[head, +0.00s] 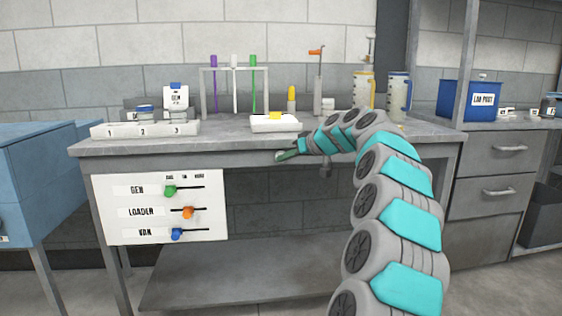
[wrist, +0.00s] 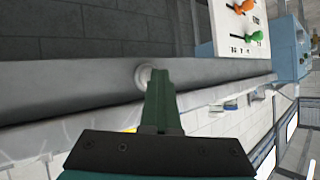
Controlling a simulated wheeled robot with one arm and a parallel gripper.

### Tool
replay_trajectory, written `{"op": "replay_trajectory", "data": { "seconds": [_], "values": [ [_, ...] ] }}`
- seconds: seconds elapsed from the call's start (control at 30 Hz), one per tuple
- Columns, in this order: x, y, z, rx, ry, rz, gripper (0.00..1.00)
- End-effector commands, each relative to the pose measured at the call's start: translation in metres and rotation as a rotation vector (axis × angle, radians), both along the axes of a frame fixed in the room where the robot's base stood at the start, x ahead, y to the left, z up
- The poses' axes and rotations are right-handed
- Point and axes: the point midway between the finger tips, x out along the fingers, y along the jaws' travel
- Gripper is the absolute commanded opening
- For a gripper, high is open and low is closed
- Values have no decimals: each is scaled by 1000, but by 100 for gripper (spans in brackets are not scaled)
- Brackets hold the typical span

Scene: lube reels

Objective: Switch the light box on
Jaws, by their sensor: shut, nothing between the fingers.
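A low white box (head: 275,123) with a yellow piece on top stands near the bench's front edge in the head view. It may be the light box; I cannot tell whether it is lit. A round pale knob or button (wrist: 143,75) sits on the bench's front edge in the wrist view. My gripper (head: 281,156) is shut and empty in front of that edge, below the white box. In the wrist view, the green fingertips (wrist: 157,73) are at the round knob and partly cover it; I cannot tell whether they touch.
A white panel (head: 160,207) with GEN, LOADER and VAN sliders hangs below the bench top at left. A numbered tray (head: 145,130), a tube rack (head: 234,70) and jugs (head: 398,94) stand on the bench. Open space lies in front of the bench.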

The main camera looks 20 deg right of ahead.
Motion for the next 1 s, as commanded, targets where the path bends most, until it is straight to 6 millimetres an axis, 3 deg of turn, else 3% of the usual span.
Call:
{"op": "replay_trajectory", "data": {
  "seconds": [0.23,0.8,1.0],
  "values": [
    [-3,-1,3,-1,-11,-8,0],
    [-52,14,-1,0,-2,-1,0],
    [-58,16,1,-1,-2,-2,0]
  ]
}}
